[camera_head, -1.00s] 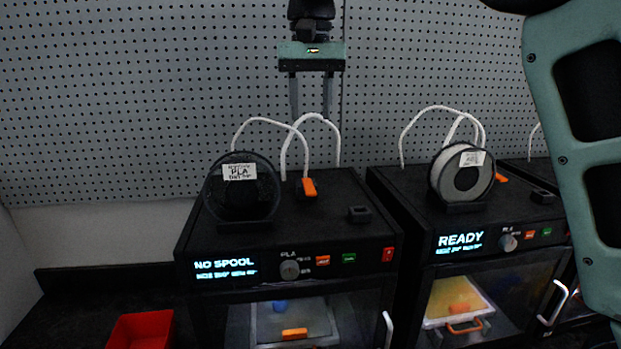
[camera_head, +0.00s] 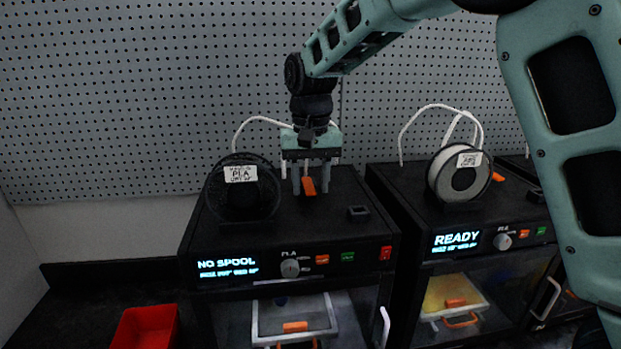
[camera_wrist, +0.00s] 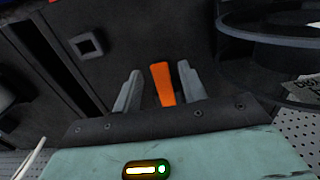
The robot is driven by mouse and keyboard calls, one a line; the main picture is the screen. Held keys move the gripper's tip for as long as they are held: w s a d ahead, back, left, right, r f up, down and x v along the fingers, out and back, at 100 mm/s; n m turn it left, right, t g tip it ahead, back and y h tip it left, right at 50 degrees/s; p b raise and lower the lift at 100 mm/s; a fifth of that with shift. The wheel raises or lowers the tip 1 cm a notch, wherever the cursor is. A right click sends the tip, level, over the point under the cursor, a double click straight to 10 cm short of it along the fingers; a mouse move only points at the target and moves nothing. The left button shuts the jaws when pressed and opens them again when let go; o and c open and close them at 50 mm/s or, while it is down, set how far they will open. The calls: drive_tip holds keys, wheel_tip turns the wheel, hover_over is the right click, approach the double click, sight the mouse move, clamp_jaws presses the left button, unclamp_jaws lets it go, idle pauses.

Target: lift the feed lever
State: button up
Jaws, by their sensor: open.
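The orange feed lever (camera_head: 309,186) sits on top of the left printer (camera_head: 348,200), whose display reads "NO SPOOL". My gripper (camera_head: 311,184) is over the printer top, pointing down, with its two grey fingers apart on either side of the lever. In the wrist view the lever (camera_wrist: 163,84) stands between the open fingertips (camera_wrist: 160,78), with a gap on each side, nearer the right finger. I cannot tell the exact height of the fingers against the lever. The lever's base is hidden.
A dark spool labelled PLA (camera_head: 243,190) stands left of my gripper. A small square socket (camera_head: 358,211) is on the printer top to the right. A second printer (camera_head: 470,225) reading "READY" stands at right with a white spool (camera_head: 459,175). A red bin (camera_head: 146,327) is at lower left.

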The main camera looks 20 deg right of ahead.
sight(309, 184)
clamp_jaws()
drive_tip(key=shift+w+r+p, duration=0.25)
drive_tip(key=shift+r+p, duration=0.05)
drive_tip(key=shift+r, duration=0.2)
idle(0.3)
drive_tip(key=shift+w+d+r+p, duration=0.15)
drive_tip(key=shift+w+r+p, duration=0.3)
drive_tip(key=shift+r+p, duration=0.3)
drive_tip(key=shift+w+d+r+p, duration=0.2)
drive_tip(key=shift+w+r+p, duration=0.4)
drive_tip(key=shift+w, duration=0.2)
drive_tip(key=shift+f, duration=0.1)
